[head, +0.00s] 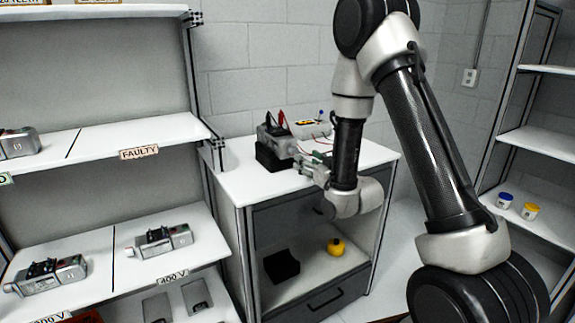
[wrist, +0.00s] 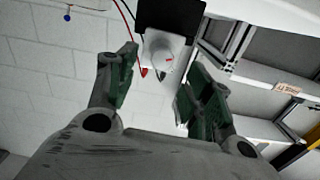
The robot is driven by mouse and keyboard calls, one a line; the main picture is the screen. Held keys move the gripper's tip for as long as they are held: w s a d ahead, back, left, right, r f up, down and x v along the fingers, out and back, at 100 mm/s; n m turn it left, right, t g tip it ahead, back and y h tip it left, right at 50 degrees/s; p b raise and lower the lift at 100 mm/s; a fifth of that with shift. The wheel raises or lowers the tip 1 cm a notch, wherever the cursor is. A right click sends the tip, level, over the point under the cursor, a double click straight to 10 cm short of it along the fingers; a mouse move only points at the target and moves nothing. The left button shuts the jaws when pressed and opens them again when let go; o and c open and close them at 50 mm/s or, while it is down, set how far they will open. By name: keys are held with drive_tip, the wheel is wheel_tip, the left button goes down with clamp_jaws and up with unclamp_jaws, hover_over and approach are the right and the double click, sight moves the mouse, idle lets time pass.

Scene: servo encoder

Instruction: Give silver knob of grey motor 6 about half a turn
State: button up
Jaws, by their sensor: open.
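A grey motor (head: 277,140) sits on a black block (head: 267,158) on the white-topped bench. My gripper (head: 310,168) is level with the motor's near end. In the wrist view my gripper (wrist: 161,66) is open and empty, with green-padded fingers apart to left and right of the knob. I cannot tell how much gap remains in depth. In the head view the knob is hidden.
Red and black leads rise from the motor; a meter (head: 312,129) stands behind it on the bench (head: 235,180). A yellow object (head: 336,246) and a black block (head: 281,266) lie on the shelf below. Left shelves (head: 95,262) hold other motors. Bench top at front left is clear.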

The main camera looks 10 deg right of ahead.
sight(292, 151)
drive_tip(key=x, duration=0.7)
drive_tip(key=shift+w+a, duration=0.25)
drive_tip(key=shift+a, duration=0.05)
drive_tip(key=c, duration=1)
